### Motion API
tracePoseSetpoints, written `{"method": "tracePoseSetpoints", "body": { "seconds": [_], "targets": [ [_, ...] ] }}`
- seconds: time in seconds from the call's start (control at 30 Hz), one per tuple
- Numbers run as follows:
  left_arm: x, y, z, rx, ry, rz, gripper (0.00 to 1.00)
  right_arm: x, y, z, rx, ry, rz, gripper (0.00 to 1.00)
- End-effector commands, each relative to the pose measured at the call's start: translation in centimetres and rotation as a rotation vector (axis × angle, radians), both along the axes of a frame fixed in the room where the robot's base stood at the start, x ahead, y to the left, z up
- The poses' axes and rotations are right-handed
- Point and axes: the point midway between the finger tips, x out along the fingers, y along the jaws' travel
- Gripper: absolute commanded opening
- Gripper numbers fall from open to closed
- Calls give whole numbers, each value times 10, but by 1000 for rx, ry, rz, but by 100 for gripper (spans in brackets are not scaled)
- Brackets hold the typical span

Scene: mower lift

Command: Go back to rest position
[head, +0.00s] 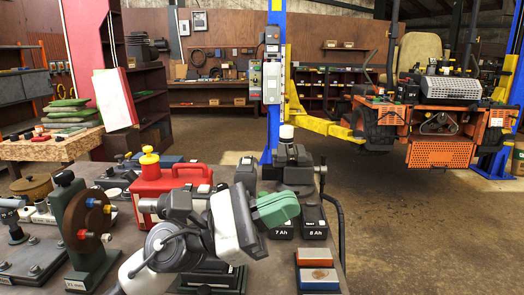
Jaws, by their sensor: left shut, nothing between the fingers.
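My left arm comes in from the lower left over the workbench (335,262). Its gripper (282,207), with green fingers, is shut and empty. It points to the right above the bench, in front of the black batteries (314,222) marked 7 Ah and 8 Ah. It hides part of the bench top behind it. My right gripper is not in view.
A red fuel can (180,182) with a yellow cap stands behind my arm. A dark green stand with a brown disc (92,225) is to the left. An orange mower (435,125) is raised on a lift beyond; floor lies clear at right.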

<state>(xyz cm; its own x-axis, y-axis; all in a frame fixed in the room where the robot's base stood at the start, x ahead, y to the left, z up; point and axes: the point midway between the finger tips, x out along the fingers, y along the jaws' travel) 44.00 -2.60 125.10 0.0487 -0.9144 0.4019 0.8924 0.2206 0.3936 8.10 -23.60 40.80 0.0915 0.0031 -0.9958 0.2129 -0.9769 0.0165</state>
Motion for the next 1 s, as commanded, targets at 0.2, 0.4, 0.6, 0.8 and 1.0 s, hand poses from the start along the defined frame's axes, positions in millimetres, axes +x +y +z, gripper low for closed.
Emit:
{"method": "tracePoseSetpoints", "body": {
  "seconds": [0.2, 0.4, 0.6, 0.8, 1.0],
  "targets": [
    [42, 76, -45, -664, 901, 16, 0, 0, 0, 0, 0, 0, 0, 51],
    [55, 155, -167, -1310, 1630, 99, 0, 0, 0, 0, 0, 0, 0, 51],
    [-2, 204, -297, -1938, 2107, 284, 0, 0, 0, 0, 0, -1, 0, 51],
    [-78, 223, -370, 2088, -1982, -446, 0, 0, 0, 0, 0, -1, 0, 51],
    [-145, 230, -407, 1949, -1632, -533, 0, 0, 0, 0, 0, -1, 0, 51]
  ]
}}
